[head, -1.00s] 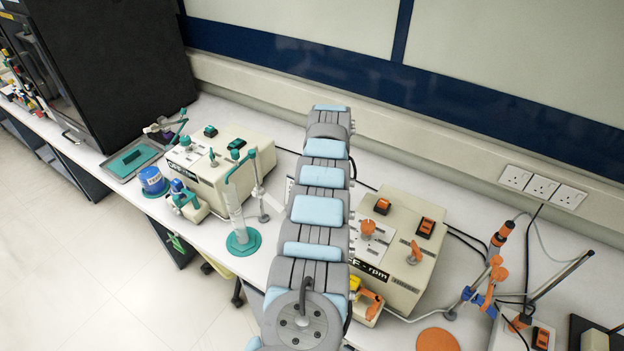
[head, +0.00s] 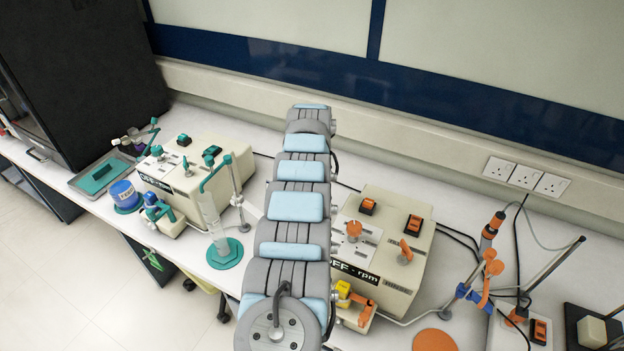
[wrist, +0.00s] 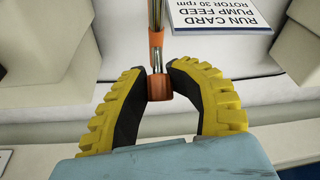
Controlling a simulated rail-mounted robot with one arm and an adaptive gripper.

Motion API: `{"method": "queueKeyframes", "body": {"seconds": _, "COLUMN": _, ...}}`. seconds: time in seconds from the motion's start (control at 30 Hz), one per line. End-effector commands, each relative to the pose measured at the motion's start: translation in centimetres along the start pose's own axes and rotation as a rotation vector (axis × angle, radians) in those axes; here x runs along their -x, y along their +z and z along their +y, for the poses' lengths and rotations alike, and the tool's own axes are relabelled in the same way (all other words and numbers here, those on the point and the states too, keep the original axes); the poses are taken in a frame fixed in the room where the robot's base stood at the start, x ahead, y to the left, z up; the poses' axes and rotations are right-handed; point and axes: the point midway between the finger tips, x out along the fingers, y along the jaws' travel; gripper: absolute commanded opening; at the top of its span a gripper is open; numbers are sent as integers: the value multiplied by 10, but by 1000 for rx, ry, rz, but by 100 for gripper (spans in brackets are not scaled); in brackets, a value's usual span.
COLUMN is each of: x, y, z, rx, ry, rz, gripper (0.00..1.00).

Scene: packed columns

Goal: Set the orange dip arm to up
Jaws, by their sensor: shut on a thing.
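In the wrist view, the orange dip arm (wrist: 160,88) shows as an orange block at the end of a shiny metal rod, with an orange collar further up. My gripper (wrist: 158,75) has its yellow, black-padded fingers closed around the block from both sides. The rest of the dip arm is out of the wrist view. In the head view my arm covers the gripper and the held part, so the dip arm's overall tilt cannot be told.
A cream box with orange controls (head: 385,250) stands right of my arm, and one with teal controls (head: 190,175) stands left. A teal-hooked stand (head: 235,185) is close on the left. A blue-and-orange clamp stand (head: 488,275) is at right. A run card (wrist: 220,14) lies beyond the fingers.

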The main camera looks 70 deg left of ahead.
Motion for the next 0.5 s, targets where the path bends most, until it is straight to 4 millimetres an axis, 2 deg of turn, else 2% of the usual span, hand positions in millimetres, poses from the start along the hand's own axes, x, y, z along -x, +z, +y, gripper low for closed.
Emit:
{"method": "queueKeyframes", "body": {"seconds": 0.03, "x": 4, "y": -4, "z": 2, "rx": -2, "ry": 2, "rz": 12, "gripper": 30}}
{"method": "queueKeyframes", "body": {"seconds": 0.1, "x": 3, "y": -4, "z": 2, "rx": -2, "ry": 2, "rz": 11, "gripper": 50}}
{"method": "queueKeyframes", "body": {"seconds": 0.5, "x": 3, "y": -2, "z": 1, "rx": -1, "ry": 1, "rz": 4, "gripper": 51}}
